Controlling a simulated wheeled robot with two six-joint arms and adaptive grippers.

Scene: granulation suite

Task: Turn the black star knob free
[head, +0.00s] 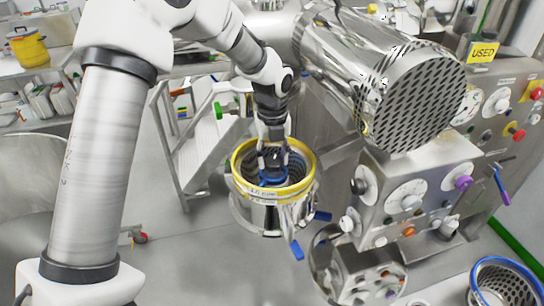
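My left arm reaches from the left, and its dark gripper (272,160) points down into a round steel vessel (262,215) with a yellow rim (304,181). The fingertips are inside the rim, above or at a blue part (273,177). They are too small and dark to show whether they are open or shut, or whether they touch anything. I cannot make out a black star knob inside the vessel; the gripper covers the middle. A small black knob (358,186) shows on the side of the steel control box, apart from the gripper. My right gripper is not in view.
A large steel cylinder with a perforated end (415,100) lies just right of my forearm. The control box (405,185) with dials stands right of the vessel. A blue-rimmed basket (505,285) is at lower right. Steps (205,140) stand behind left; grey floor is open at left.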

